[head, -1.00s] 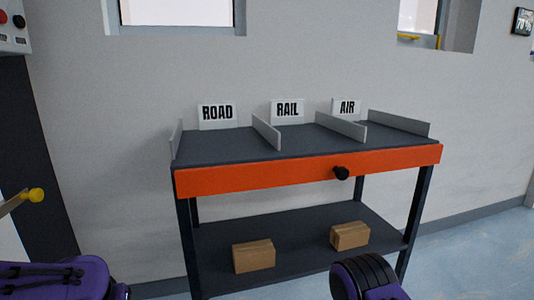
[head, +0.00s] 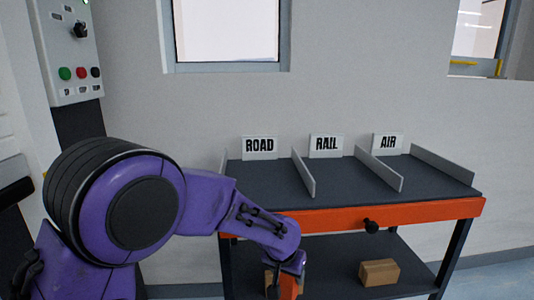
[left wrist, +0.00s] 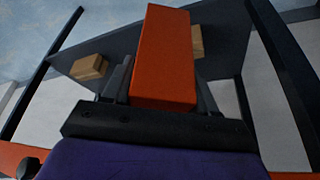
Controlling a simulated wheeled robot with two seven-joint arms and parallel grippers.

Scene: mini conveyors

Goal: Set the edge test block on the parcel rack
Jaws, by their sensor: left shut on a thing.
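The edge test block, a plain orange block (left wrist: 165,55), is held between the two dark fingers of my left gripper (left wrist: 163,88) in the left wrist view. In the head view, the orange block (head: 288,287) shows partly at the bottom edge, under my left gripper (head: 291,268). The gripper is shut on it, in front of the left part of the parcel rack (head: 400,213) and below its top. The rack has a dark top with three open lanes, signed ROAD, RAIL and AIR, all empty. My right gripper is not in view.
The orange front edge carries a black knob (head: 371,226). A cardboard box (head: 380,272) sits on the lower shelf; another (left wrist: 196,42) is partly hidden behind the block. Grey dividers (head: 303,172) stand between lanes. A control box (head: 68,50) hangs at upper left.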

